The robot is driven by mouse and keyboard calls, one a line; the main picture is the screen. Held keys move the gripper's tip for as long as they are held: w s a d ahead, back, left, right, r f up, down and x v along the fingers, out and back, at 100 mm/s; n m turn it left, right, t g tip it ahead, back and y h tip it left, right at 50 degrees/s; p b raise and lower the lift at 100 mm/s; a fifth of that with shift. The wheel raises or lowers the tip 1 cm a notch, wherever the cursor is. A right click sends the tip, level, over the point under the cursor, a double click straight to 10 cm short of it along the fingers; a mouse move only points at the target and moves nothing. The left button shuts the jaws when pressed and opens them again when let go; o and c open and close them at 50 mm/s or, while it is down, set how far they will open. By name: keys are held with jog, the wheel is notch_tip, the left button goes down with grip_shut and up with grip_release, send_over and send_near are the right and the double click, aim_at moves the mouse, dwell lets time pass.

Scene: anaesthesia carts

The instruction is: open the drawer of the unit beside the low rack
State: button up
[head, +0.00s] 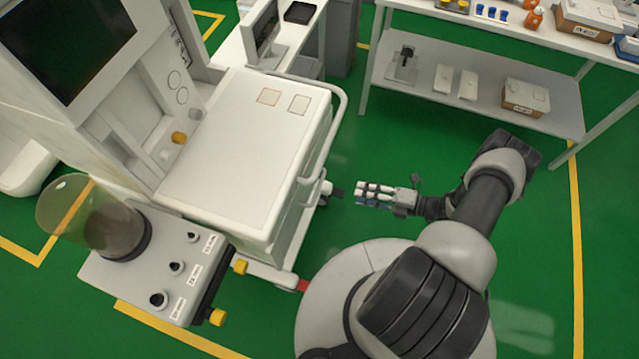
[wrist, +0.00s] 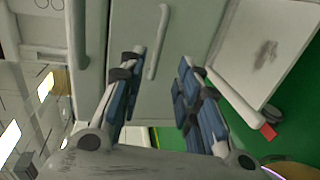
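The white cart unit (head: 240,140) stands left of the white rack (head: 480,118) in the head view, its drawer side turned towards my gripper (head: 360,194). The drawer fronts are seen only at a steep angle there. In the wrist view a pale drawer front (wrist: 185,40) fills the upper middle and appears closed. Its bar handle (wrist: 159,42) runs nearly upright in that picture. My gripper (wrist: 158,75) is open, with blue-padded fingers apart on either side of the handle's lower end in the picture. No contact with the handle can be made out.
The cart's side rail (head: 338,120) sticks out near my gripper. A vaporiser-like block (head: 150,265) with a clear canister stands at the cart's front left. A cart foot with a red end (head: 302,286) lies near my base. Green floor is free below the rack.

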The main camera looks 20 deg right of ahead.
aim_at(319, 184)
jog(key=b+x, duration=0.1)
jog(key=x, duration=1.4)
jog(key=shift+a, duration=0.25)
grip_shut()
